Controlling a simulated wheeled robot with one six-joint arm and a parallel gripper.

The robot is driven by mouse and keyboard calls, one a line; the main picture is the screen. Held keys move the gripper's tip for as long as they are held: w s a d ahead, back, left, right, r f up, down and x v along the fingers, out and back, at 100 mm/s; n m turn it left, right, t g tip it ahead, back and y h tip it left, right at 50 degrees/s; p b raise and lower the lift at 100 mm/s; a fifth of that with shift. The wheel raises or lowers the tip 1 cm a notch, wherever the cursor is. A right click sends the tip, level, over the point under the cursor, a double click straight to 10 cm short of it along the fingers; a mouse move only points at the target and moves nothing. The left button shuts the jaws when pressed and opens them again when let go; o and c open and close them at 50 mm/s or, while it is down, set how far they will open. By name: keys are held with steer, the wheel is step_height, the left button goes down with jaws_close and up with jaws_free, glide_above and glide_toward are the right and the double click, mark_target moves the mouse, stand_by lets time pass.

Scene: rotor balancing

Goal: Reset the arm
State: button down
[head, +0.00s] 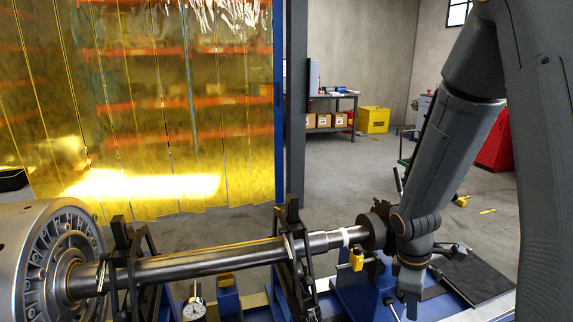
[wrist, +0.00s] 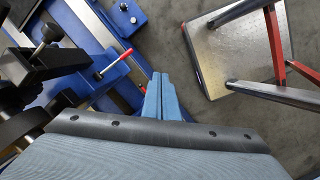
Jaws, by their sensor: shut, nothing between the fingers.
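The rotor's steel shaft (head: 215,259) lies across dark supports in the head view, left of my wrist. The large finned metal body (head: 35,265) is at the shaft's left end. My wrist partly hides what lies behind it at the shaft's right end.
A blue machine bed (wrist: 75,20) with a red-handled lever (wrist: 117,62) is left of my fingers in the wrist view. A metal-topped platform (wrist: 235,55) with red and grey bars is at right. A dial gauge (head: 194,308) stands below the shaft. A yellow strip curtain (head: 150,100) hangs behind.

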steer(key=s+a+r+m+y, duration=0.2)
steer(key=s+a+r+m, duration=0.7)
steer(key=a+m, duration=0.2)
steer(key=shift+s+r+m, duration=0.3)
steer(key=shift+r+m, duration=0.05)
steer(key=shift+m, duration=0.15)
steer(key=shift+s, duration=0.1)
